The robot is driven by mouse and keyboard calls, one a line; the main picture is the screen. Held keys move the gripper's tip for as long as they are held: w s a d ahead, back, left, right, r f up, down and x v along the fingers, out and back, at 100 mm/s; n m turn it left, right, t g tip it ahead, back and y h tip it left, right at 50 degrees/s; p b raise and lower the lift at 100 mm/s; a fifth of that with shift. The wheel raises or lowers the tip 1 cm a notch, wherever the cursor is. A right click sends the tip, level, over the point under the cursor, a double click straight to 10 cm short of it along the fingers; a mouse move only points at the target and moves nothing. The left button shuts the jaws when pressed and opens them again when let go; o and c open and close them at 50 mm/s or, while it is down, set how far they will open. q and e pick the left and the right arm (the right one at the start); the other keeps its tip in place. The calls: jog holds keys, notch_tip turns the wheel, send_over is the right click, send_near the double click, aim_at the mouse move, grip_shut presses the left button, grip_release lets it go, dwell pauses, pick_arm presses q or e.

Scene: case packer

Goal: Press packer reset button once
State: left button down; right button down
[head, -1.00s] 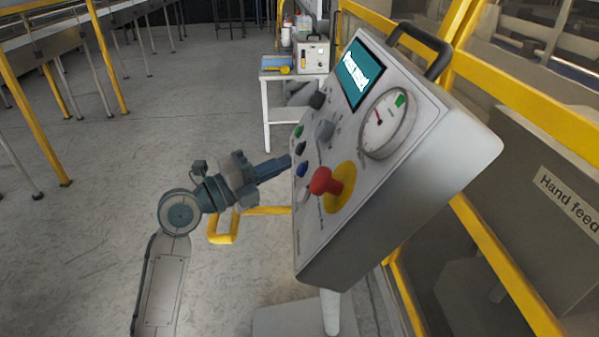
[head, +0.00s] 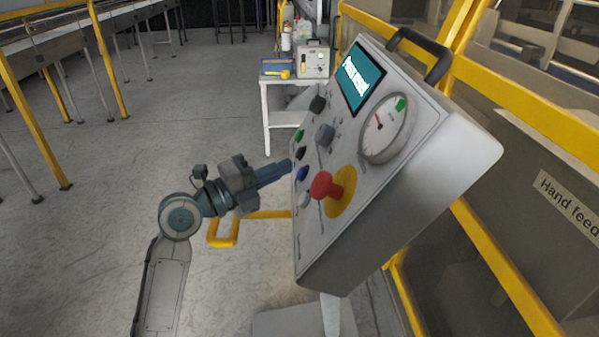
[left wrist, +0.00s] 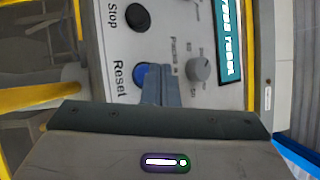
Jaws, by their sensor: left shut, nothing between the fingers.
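The blue reset button (head: 302,174) is on the tilted grey control panel (head: 318,262), in the left column. In the left wrist view the blue button (left wrist: 138,76) sits beside the word "Reset". My left gripper (head: 288,165) is shut and empty, its fingertips at the panel's left edge close to the blue button. In the left wrist view the shut fingers (left wrist: 160,72) cover the button's right side. I cannot tell whether they touch it. My right gripper is not in view.
A black stop button (left wrist: 138,17) is near the blue one. A red mushroom button (head: 322,185) on a yellow plate, a grey knob (head: 325,135), a gauge (head: 386,128) and a screen (head: 359,75) share the panel. Yellow rails (head: 500,265) stand behind it.

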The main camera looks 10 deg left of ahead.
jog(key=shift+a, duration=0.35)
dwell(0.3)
pick_arm(q)
jog(key=shift+f, duration=0.1)
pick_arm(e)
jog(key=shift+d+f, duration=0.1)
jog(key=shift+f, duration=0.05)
pick_arm(q)
jog(key=shift+w+d+f+b, duration=0.15)
jog(key=shift+d+b, duration=0.25)
jog(key=shift+b, duration=0.35)
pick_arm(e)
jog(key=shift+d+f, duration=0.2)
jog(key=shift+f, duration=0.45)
